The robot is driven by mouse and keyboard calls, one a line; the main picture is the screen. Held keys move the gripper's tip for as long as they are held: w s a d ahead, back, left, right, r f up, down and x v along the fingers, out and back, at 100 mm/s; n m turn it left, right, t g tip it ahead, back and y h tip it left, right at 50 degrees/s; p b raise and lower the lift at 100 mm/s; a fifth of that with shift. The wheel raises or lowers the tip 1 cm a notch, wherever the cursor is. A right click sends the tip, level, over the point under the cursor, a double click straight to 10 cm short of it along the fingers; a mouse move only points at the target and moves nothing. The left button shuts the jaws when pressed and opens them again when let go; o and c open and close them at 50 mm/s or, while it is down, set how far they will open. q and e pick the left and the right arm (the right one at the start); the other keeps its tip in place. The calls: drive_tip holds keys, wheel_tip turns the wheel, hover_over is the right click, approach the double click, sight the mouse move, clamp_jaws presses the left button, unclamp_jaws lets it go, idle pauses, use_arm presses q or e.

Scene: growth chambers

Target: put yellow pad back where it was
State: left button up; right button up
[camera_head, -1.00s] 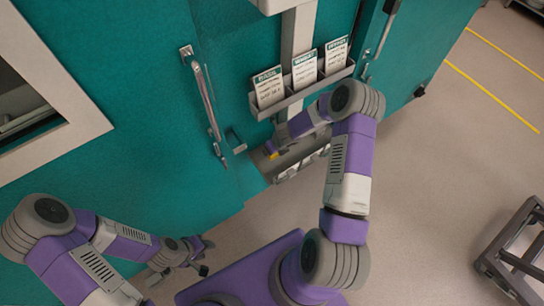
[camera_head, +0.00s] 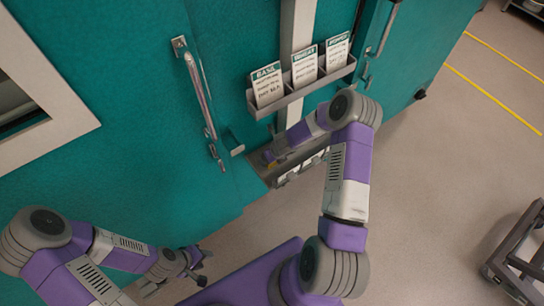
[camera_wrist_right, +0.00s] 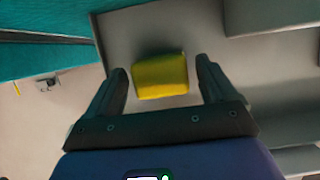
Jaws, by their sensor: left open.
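The yellow pad (camera_wrist_right: 160,77) is a small block on a grey surface in the right wrist view. My right gripper (camera_wrist_right: 161,66) is open around it, one finger on each side with a visible gap to the pad. My left gripper (camera_head: 194,264) is open and empty, low in front of the teal wall.
Above the lower tray, a grey rack (camera_head: 291,98) holds three white cards with green headers. A long door handle (camera_head: 200,95) and a small bracket (camera_head: 234,143) are to its left. A dark wheeled cart (camera_head: 520,255) stands on the floor at right. The floor between is clear.

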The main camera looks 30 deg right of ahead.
drive_tip(key=shift+o, duration=0.3)
drive_tip(key=shift+r, duration=0.1)
drive_tip(key=shift+s+r, duration=0.1)
drive_tip(key=shift+r, duration=0.15)
drive_tip(key=p+v, duration=0.3)
drive_tip(key=v, duration=0.8)
drive_tip(key=s+a+f+n+g+y, duration=0.2)
drive_tip(key=s+a+f+n, duration=0.2)
drive_tip(key=s+a+n, duration=0.5)
drive_tip(key=s+a+f+n+g+y, duration=0.1)
drive_tip(key=s+a+f+n, duration=0.3)
drive_tip(key=n, duration=1.9)
drive_tip(key=s+a+g, duration=0.1)
drive_tip(key=s+a, duration=0.4)
drive_tip(key=a, duration=0.2)
drive_tip(key=shift+a+f+n+y, duration=0.15)
drive_tip(key=shift+a+n+y, duration=0.15)
drive_tip(key=shift+y, duration=0.1)
drive_tip(key=shift+w, duration=0.1)
